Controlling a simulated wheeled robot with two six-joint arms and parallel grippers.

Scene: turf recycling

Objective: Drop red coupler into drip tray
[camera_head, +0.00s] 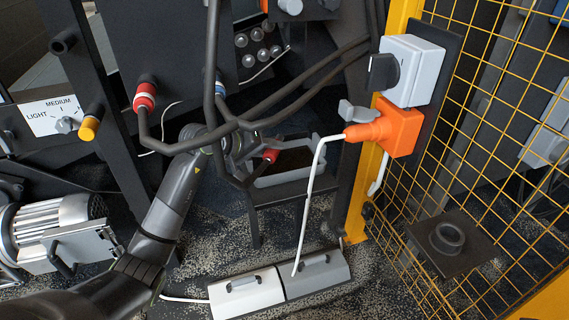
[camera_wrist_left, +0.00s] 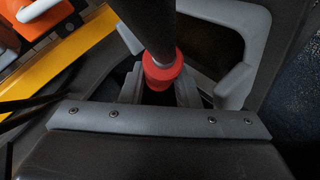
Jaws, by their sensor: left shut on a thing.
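My left arm reaches up from the lower left in the head view, and its gripper (camera_head: 246,146) is beside the grey-rimmed drip tray (camera_head: 318,171). The gripper is shut on the red coupler (camera_head: 270,156), which is at the tray's left part. In the left wrist view the red coupler (camera_wrist_left: 162,70) is a red collar on a thick black hose, between the fingers (camera_wrist_left: 160,92). The tray's pale grey rim (camera_wrist_left: 255,22) surrounds a dark inside just beyond it. Hoses and arm partly hide the coupler in the head view. My right gripper is not in view.
Another red collar (camera_head: 145,97) sits on a hose at the dark panel, with a blue one (camera_head: 219,88) nearby. Black hoses cross above the gripper. An orange plug (camera_head: 390,128) with a white cable hangs right, beside yellow mesh fencing (camera_head: 480,150). A motor (camera_head: 60,218) stands left.

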